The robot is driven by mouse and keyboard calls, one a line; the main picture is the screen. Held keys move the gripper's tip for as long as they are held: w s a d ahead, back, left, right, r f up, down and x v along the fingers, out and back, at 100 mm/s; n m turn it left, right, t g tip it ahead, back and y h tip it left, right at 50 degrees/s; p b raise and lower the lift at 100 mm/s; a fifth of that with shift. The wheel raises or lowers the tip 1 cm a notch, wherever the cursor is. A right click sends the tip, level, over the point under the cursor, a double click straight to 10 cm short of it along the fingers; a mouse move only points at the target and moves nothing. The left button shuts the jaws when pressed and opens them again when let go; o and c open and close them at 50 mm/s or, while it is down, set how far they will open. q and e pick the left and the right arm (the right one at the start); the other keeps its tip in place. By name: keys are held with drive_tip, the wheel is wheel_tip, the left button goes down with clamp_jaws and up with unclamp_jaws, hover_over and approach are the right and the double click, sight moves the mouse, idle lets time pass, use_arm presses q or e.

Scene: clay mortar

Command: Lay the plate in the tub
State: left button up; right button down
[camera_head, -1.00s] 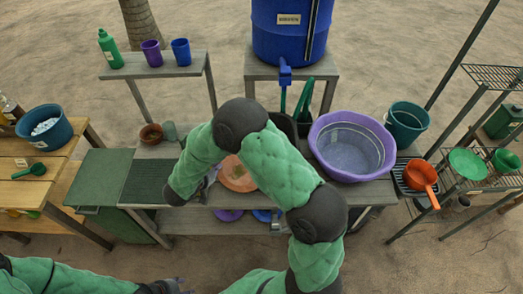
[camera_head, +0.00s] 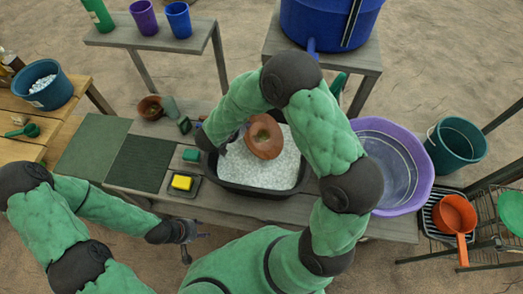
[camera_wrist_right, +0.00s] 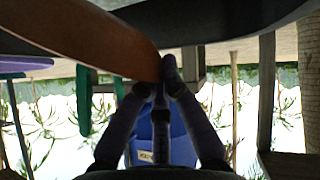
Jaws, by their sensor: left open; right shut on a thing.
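A brown terracotta plate (camera_head: 264,136) hangs tilted over the far part of a black tub (camera_head: 307,178) filled with white suds or grains. The plate covers part of the filling; I cannot tell if it touches it. My right gripper is shut on the plate's edge. In the wrist view its fingertips (camera_wrist_right: 165,75) meet at the rim of the plate (camera_wrist_right: 90,30). In the head view my right arm mostly hides that gripper. My left gripper (camera_head: 197,238) is open and empty, in front of the counter's near edge.
A purple basin (camera_head: 415,155) stands right of the black tub. A blue barrel (camera_head: 330,20) stands behind. An orange pan (camera_head: 457,215) is at right.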

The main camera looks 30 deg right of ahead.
sight(262, 136)
wheel_tip(262, 136, down, 10)
drive_tip(key=b, duration=0.3)
drive_tip(key=shift+r, duration=0.25)
drive_tip(key=shift+s+a, duration=0.1)
drive_tip(key=shift+a, duration=0.05)
drive_tip(key=shift+f, duration=0.15)
drive_tip(key=c, duration=1.4)
unclamp_jaws()
